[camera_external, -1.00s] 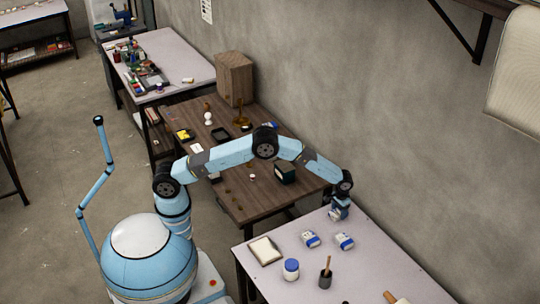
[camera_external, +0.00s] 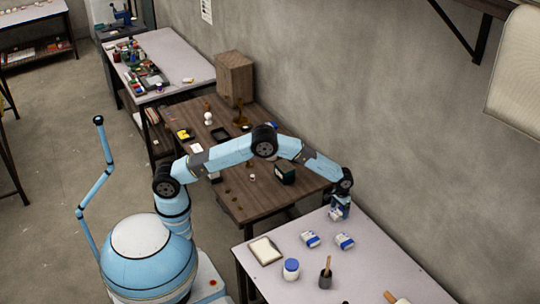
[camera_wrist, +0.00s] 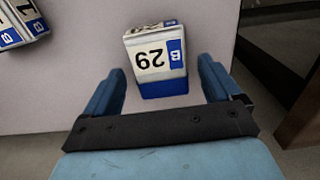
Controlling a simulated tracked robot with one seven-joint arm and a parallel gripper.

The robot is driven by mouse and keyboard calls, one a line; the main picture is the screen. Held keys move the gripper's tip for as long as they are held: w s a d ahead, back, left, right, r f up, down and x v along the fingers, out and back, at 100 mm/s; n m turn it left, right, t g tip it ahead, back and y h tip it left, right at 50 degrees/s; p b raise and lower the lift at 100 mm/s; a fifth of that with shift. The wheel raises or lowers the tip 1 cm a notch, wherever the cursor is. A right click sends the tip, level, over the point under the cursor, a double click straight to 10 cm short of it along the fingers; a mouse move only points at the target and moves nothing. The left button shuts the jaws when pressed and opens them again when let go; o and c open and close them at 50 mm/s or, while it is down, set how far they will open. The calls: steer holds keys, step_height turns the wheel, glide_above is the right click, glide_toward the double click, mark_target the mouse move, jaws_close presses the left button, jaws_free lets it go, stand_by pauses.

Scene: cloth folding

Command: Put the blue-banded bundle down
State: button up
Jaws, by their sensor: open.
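A white bundle with a blue band (camera_wrist: 152,48) lies on the pale table in the wrist view, marked "29" and "B" upside down. My gripper (camera_external: 339,211) is at the far end of the near table in the external view. In the wrist view its two blue fingers stand open on either side of the bundle, with a gap visible on each side. In the external view the bundle under my gripper is mostly hidden. Two more blue-and-white bundles, a left one (camera_external: 310,239) and a right one (camera_external: 344,241), lie nearer the camera.
A brown table (camera_external: 245,205) stands behind. The wall is close on the right.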

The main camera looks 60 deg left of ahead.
mark_target(339, 211)
step_height(339, 211, up, 11)
steer(key=s+a+r+t, duration=0.1)
steer(key=s+a+r, duration=0.2)
steer(key=a+r, duration=0.45)
steer(key=s+a+r, duration=0.2)
steer(key=a+r, duration=0.3)
steer(key=r, duration=0.6)
steer(key=s+a+r+t, duration=0.1)
steer(key=s+a+r, duration=1)
steer(key=s+a, duration=0.1)
steer(key=s+a+r+t, duration=0.1)
steer(key=s+a+r, duration=0.1)
steer(key=s+a, duration=0.5)
steer(key=s+a+r+t, duration=0.1)
steer(key=s+a+r, duration=0.2)
steer(key=s, duration=0.7)
steer(key=s+a+f, duration=0.2)
steer(key=s, duration=0.6)
steer(key=s+a+f+t, duration=0.1)
steer(key=s+a+f, duration=0.2)
steer(key=s, duration=0.5)
steer(key=shift+t, duration=0.3)
